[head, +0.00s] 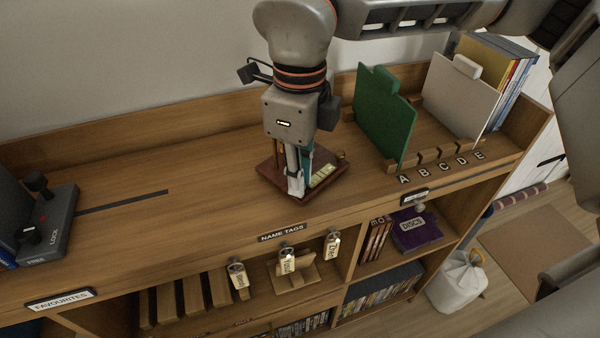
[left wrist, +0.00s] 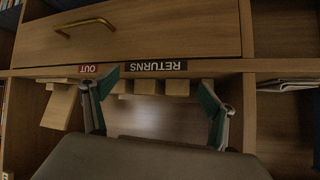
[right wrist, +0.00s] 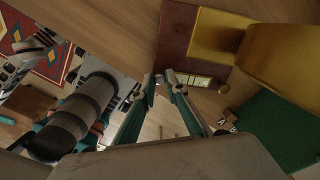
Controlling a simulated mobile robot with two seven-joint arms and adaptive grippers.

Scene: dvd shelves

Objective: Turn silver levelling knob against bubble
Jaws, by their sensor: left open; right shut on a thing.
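A small device with a dark red-brown base (head: 270,172) stands on the shelf top in the head view. A pale yellow-green bubble vial (head: 323,175) lies along its right side; the vial also shows in the right wrist view (right wrist: 195,80). The bubble is too small to make out. My right gripper (head: 296,191) points down at the base's front edge, its fingertips close together in the right wrist view (right wrist: 164,78). It is shut on the silver levelling knob, which the fingertips mostly hide. My left gripper (left wrist: 157,98) is open and empty before a lower shelf.
A lock box (head: 48,225) stands at the left. A green divider (head: 384,115) and a white divider (head: 460,95) stand to the right. Name tags (head: 288,260) hang along the front edge. A brass part (right wrist: 270,50) rises close beside my right gripper. The shelf top left of the device is mostly clear.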

